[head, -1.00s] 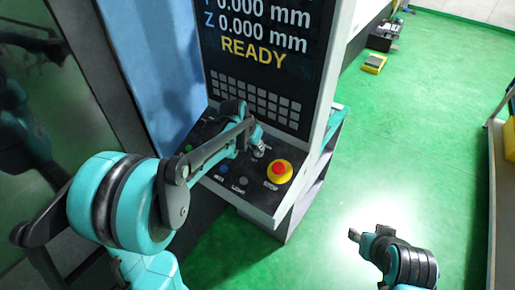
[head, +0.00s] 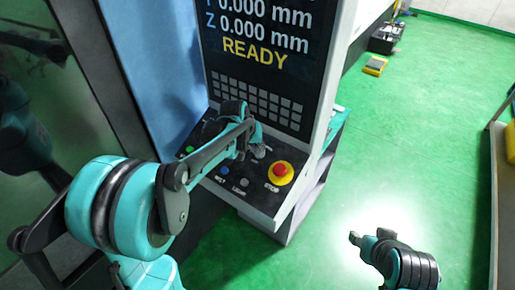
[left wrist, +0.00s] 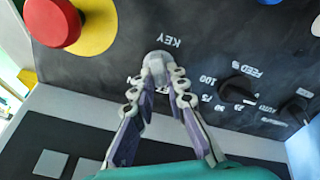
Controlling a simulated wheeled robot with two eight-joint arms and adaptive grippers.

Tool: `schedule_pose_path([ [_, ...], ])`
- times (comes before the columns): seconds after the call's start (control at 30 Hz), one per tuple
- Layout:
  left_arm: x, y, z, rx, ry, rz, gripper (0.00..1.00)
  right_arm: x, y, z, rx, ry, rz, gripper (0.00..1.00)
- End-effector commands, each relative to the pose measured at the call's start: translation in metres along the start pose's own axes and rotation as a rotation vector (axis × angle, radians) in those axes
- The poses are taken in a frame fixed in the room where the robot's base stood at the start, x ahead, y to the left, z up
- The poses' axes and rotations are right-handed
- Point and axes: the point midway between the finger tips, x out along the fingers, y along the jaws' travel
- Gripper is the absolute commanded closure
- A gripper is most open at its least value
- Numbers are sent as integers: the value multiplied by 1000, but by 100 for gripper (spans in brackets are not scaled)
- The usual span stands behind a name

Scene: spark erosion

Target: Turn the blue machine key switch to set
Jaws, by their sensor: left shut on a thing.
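The key switch (left wrist: 157,64) is a light grey knob on the dark control panel (left wrist: 110,58), beside the printed word KEY. My left gripper (left wrist: 160,80) is shut on it, with the two fingers on either side. The fingers hide part of the switch and its position marks, so I cannot read its setting. In the head view my left gripper (head: 258,151) is over the panel, left of the red stop button (head: 280,169). My right gripper (head: 356,238) hangs over the floor at the lower right, away from the machine; its finger opening is unclear.
The red button on its yellow base is close to the key switch. Black feed knobs (left wrist: 238,90) are on the other side. A screen (head: 262,45) reading READY stands above a keypad (head: 258,99).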

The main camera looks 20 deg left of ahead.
Motion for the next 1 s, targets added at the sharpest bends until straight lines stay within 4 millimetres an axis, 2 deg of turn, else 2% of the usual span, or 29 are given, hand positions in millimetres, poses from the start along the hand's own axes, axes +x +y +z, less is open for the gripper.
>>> schedule_pose_path([
  [0.2, 0, 0, -1, -2, 2, 0, 100, 0, 0, 0, 0, 0, 0, 60],
  [0.23, 0, 0, -1, -2, 2, 0, 79, 0, 0, 0, 0, 0, 0, 60],
  [0.3, 0, 0, -1, -2, 2, 0, 66, 0, 0, 0, 0, 0, 0, 60],
  [0.67, -5, 0, 0, -1, 1, 0, 66, 0, 0, 0, 0, 0, 0, 60],
  [0.77, -18, 0, 0, -1, 1, 0, 66, 0, 0, 0, 0, 0, 0, 60],
  [1.0, -70, 0, 0, -1, 1, 0, 66, 0, 0, 0, 0, 0, 0, 60],
])
